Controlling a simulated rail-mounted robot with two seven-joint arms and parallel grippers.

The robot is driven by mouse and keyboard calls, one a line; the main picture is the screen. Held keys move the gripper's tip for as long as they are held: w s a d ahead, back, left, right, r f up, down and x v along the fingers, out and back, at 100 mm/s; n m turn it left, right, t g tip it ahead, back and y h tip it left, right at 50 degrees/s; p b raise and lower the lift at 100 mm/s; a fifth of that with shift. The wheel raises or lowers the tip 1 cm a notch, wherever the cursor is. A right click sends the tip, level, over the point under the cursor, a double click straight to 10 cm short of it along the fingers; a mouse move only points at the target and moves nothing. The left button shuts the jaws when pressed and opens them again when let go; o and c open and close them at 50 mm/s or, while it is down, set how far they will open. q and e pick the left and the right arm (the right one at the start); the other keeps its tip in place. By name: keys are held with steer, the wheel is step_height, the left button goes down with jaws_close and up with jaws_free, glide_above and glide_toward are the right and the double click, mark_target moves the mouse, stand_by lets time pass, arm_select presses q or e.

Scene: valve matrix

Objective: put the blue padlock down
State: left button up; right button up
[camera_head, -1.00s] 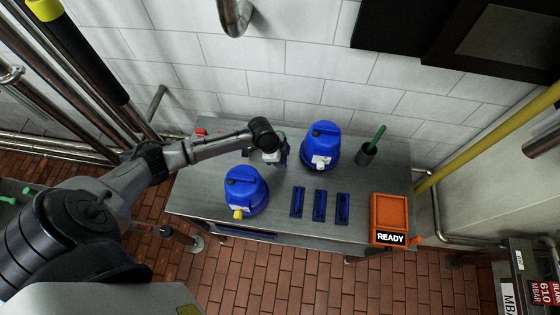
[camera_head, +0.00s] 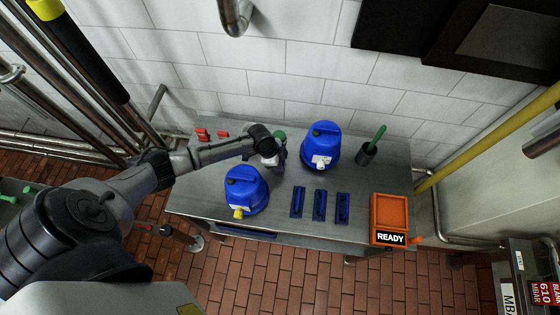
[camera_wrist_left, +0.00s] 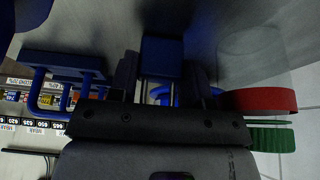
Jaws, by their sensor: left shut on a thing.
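My left gripper (camera_head: 270,160) is over the metal table, between the two blue drums, with its jaws hidden under the wrist in the head view. In the left wrist view the gripper (camera_wrist_left: 160,80) is shut on the blue padlock (camera_wrist_left: 161,56), whose body shows between the fingers with part of a blue shackle below it. I cannot tell whether the padlock touches the table (camera_head: 282,212). My right gripper is not in view.
A blue drum with a yellow outlet (camera_head: 246,190) stands in front; another with a white outlet (camera_head: 321,146) stands right. Several dark blue items (camera_head: 320,204) lie in a row. Red pieces (camera_head: 202,134) lie at the back left. An orange READY tray (camera_head: 389,212) is at the right.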

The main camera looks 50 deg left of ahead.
arm_select(q)
steer(key=o, duration=1)
steer(key=v, duration=1.2)
steer(key=shift+r+p, duration=0.1)
steer(key=shift+p, duration=0.25)
